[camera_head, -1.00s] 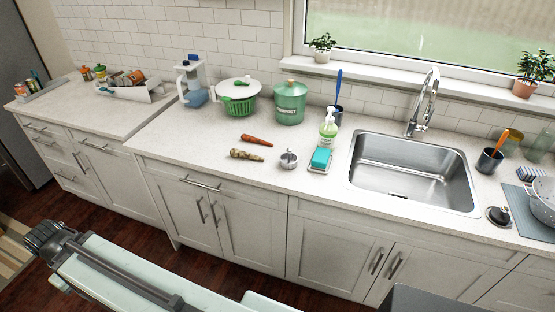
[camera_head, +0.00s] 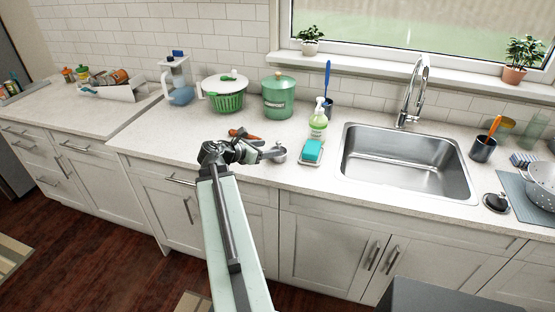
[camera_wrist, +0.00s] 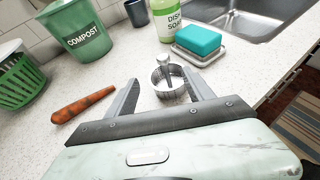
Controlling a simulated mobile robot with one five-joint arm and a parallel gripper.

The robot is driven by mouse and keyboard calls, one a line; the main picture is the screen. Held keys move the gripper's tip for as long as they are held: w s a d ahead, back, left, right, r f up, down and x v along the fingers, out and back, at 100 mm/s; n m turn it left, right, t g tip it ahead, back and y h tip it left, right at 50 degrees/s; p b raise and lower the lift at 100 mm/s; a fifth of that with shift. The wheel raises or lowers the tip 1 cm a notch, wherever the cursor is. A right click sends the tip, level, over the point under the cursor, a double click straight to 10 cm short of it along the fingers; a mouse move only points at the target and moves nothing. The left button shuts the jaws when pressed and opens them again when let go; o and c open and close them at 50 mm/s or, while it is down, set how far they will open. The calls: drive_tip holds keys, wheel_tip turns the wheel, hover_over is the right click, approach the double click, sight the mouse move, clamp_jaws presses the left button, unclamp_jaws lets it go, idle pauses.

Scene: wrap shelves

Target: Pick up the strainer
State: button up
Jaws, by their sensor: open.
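The strainer (camera_wrist: 168,90) is a small metal basket with an upright knobbed post, standing on the counter. In the wrist view it sits between the tips of my open gripper (camera_wrist: 161,77), with no clear contact on either side. In the head view my gripper (camera_head: 264,153) reaches over the counter, its tips at the strainer (camera_head: 280,153), which is partly hidden by them. The jaws hold nothing.
A teal sponge (camera_wrist: 197,39) on a dish and a soap bottle (camera_wrist: 168,18) stand close behind the strainer. A carrot (camera_wrist: 83,104) lies left of my gripper. A green compost bin (camera_wrist: 80,32) stands behind. The sink (camera_head: 405,165) is to the right.

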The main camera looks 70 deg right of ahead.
sight(284, 148)
drive_tip(key=shift+s+d+r, duration=0.15)
drive_tip(key=shift+s+d, duration=0.15)
drive_tip(key=shift+s, duration=0.2)
drive_tip(key=shift+b+x, duration=0.45)
drive_tip(key=shift+x, duration=0.55)
drive_tip(key=b+x, duration=0.1)
drive_tip(key=x, duration=0.2)
drive_tip(key=b+x, duration=0.1)
drive_tip(key=x, duration=0.2)
drive_tip(key=shift+s+a, duration=0.15)
drive_tip(key=shift+s, duration=0.05)
drive_tip(key=shift+a+r, duration=0.1)
drive_tip(key=shift+c, duration=0.5)
drive_tip(key=c, duration=1.1)
